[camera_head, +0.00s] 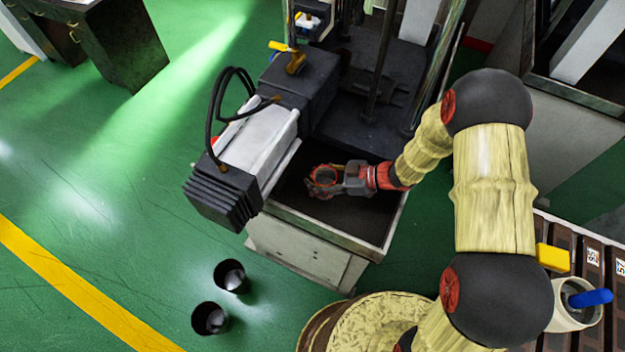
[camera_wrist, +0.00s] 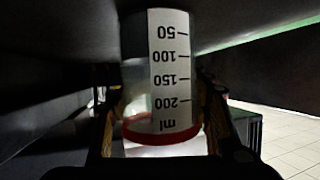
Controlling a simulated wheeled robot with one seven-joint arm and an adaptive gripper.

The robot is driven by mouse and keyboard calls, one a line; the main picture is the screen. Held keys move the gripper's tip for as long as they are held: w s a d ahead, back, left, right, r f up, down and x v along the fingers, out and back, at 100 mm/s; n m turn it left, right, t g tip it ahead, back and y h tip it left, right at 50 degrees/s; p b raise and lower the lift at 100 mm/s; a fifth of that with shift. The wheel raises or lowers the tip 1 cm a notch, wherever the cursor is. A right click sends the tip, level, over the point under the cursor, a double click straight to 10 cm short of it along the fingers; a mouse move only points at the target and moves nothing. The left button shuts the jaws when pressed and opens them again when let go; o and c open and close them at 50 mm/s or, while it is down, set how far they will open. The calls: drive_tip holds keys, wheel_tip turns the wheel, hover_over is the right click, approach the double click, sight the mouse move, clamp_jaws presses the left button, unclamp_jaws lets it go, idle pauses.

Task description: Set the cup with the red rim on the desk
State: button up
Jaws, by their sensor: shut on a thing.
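The cup with the red rim (camera_wrist: 160,136) is clear, with a white scale label marked in ml. In the wrist view its numbers appear upside down and its red rim is at the bottom of the picture. My gripper (camera_wrist: 162,112) is shut on it, one finger on each side. In the head view the cup (camera_head: 323,175) is small between the red fingers of my gripper (camera_head: 322,182), over the dark bed of the machine. A dark desk (camera_head: 120,42) with drawer handles stands at the upper left, far from my gripper.
The machine's grey-white head with a black ribbed end (camera_head: 228,192) and cables is left of my gripper. The machine's pale front wall (camera_head: 290,255) is below. Two black bins (camera_head: 231,277) stand on the floor. The green floor at left is mostly clear.

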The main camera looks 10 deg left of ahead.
drive_tip(key=o, duration=0.9)
drive_tip(key=shift+f, duration=0.1)
drive_tip(key=o, duration=0.6)
